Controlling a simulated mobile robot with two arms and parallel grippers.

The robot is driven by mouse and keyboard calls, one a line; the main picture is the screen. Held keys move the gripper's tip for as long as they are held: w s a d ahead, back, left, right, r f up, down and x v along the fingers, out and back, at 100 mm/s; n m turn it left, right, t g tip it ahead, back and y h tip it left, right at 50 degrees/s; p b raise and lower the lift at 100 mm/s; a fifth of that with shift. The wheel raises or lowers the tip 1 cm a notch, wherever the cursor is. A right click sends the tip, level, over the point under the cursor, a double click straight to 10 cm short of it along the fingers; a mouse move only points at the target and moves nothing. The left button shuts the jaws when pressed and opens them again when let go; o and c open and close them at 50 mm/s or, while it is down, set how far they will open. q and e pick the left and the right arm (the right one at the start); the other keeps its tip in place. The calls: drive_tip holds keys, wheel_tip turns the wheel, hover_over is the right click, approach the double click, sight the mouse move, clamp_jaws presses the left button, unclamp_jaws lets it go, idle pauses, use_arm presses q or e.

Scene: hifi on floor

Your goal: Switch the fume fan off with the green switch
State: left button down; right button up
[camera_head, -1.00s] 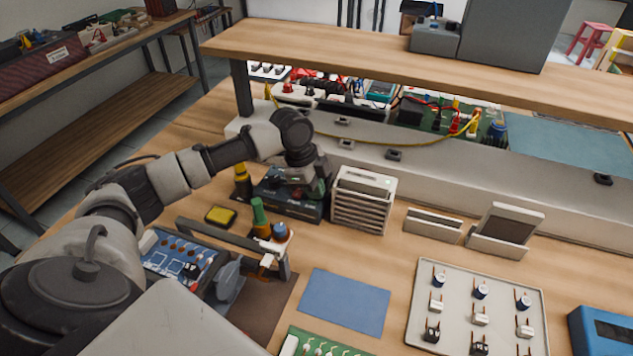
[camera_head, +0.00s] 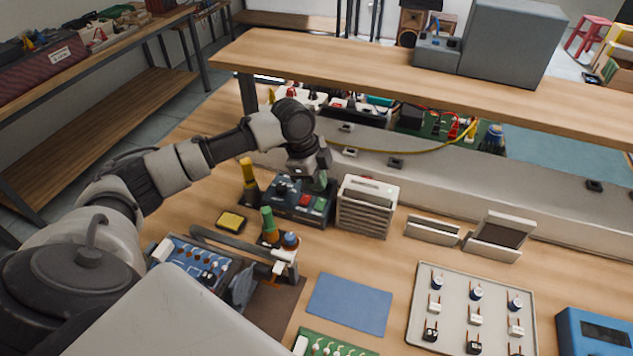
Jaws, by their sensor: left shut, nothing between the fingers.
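The fume fan (camera_head: 364,212) is a pale louvered box standing on the bench in the middle of the view. Just left of it sits a dark control box (camera_head: 288,204). Its sloped face carries a red switch (camera_head: 305,200) and, to the right of that, a green switch (camera_head: 319,205). My left gripper (camera_head: 320,184) is shut and empty, pointing down just above the green switch. I cannot tell whether it touches the switch or which way the switch is set. My right gripper is not in view.
A blue mat (camera_head: 349,304) and a parts tray (camera_head: 460,268) lie in front. A raised shelf (camera_head: 370,62) spans behind.

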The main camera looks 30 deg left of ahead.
use_arm(q)
drive_tip(key=v, duration=0.7)
drive_tip(key=shift+r+b, duration=0.4)
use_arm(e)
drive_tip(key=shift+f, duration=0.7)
use_arm(q)
drive_tip(key=shift+a, duration=0.1)
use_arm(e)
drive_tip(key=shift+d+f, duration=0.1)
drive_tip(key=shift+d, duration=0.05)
use_arm(q)
drive_tip(key=shift+w+a+b, duration=0.35)
drive_tip(key=shift+w+b, duration=0.2)
drive_tip(key=shift+b, duration=0.35)
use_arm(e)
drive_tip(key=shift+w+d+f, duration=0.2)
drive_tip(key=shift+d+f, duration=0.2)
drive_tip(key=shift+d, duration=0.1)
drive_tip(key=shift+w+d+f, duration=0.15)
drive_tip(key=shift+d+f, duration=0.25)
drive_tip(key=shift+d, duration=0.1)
